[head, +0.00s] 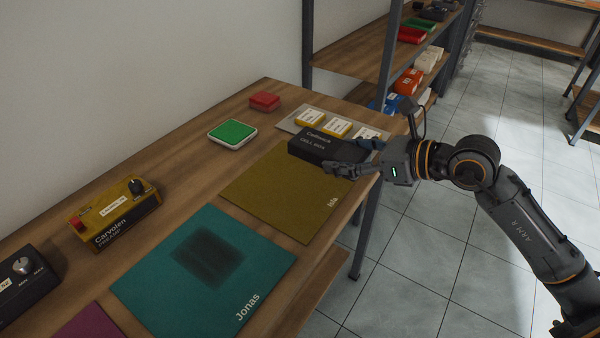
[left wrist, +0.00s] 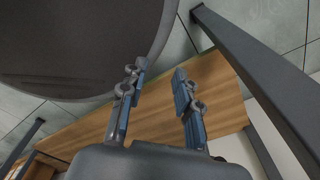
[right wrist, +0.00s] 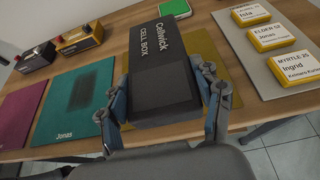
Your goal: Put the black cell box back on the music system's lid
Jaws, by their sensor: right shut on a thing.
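The black Cellwick cell box (head: 322,146) is over the far right end of the olive mat (head: 283,190). I cannot tell whether it touches the mat. My right gripper (head: 356,158) is shut on the box, coming from the right. In the right wrist view the box (right wrist: 160,58) lies between the two fingers (right wrist: 165,100), its lettering facing up. My left gripper (left wrist: 158,95) is open and empty beside a wooden shelf edge in the left wrist view. No music system or lid can be picked out in these views.
A teal Jonas mat (head: 160,285) bears a dark square patch. A yellow Carvolen preamp (head: 118,215) and a black knobbed unit (head: 20,282) stand left. A green-topped box (head: 232,133), a red box (head: 265,101) and a tray with yellow cards (head: 290,122) are at the back.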

